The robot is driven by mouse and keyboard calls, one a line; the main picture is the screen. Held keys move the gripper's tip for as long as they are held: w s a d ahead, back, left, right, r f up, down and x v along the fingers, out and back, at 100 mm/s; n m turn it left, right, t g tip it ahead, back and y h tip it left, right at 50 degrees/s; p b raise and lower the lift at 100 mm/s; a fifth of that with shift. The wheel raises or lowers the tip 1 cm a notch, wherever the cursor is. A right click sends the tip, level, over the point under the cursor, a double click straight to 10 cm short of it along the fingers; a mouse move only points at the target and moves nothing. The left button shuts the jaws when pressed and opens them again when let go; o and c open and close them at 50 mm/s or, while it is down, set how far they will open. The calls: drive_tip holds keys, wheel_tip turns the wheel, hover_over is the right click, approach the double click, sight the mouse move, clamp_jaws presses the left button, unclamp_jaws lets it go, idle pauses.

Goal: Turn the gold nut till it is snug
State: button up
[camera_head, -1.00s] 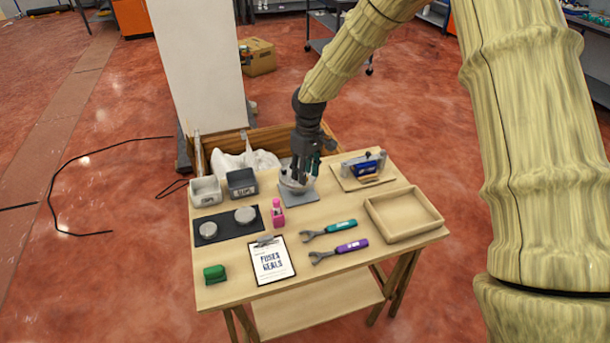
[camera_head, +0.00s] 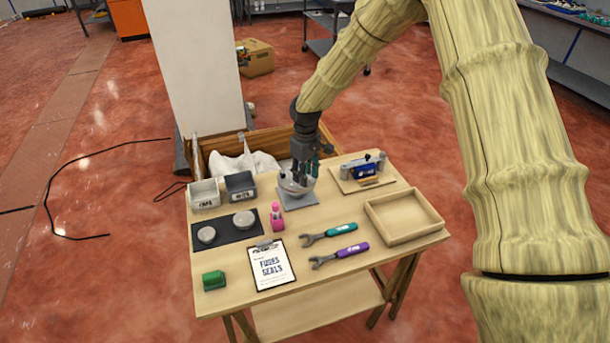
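My gripper (camera_head: 304,172) points down over the grey metal fixture (camera_head: 297,187), which stands on a square grey base plate (camera_head: 298,201) at the back middle of the table. The fingers reach to the top of the fixture. The gold nut cannot be made out; the fingers and the small scale hide it. I cannot tell whether the fingers are closed on anything. A teal-handled wrench (camera_head: 340,229) and a purple-handled wrench (camera_head: 352,248) lie at the front right of the fixture.
Two small bins, white (camera_head: 204,194) and dark (camera_head: 240,187), stand at the back left. A black mat (camera_head: 225,239) holds two round parts. A pink bottle (camera_head: 277,218), clipboard (camera_head: 270,266), green block (camera_head: 214,281), wooden tray (camera_head: 409,238) and blue device (camera_head: 366,171) surround the fixture.

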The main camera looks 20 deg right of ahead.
drive_tip(key=shift+a+f, duration=0.1)
drive_tip(key=shift+f, duration=0.65)
clamp_jaws()
drive_tip(key=shift+m, duration=0.3)
drive_tip(key=m, duration=0.5)
drive_tip(key=shift+p, duration=0.3)
drive_tip(key=m, duration=0.6)
drive_tip(key=shift+m+p, duration=0.3)
drive_tip(key=shift+m, duration=0.1)
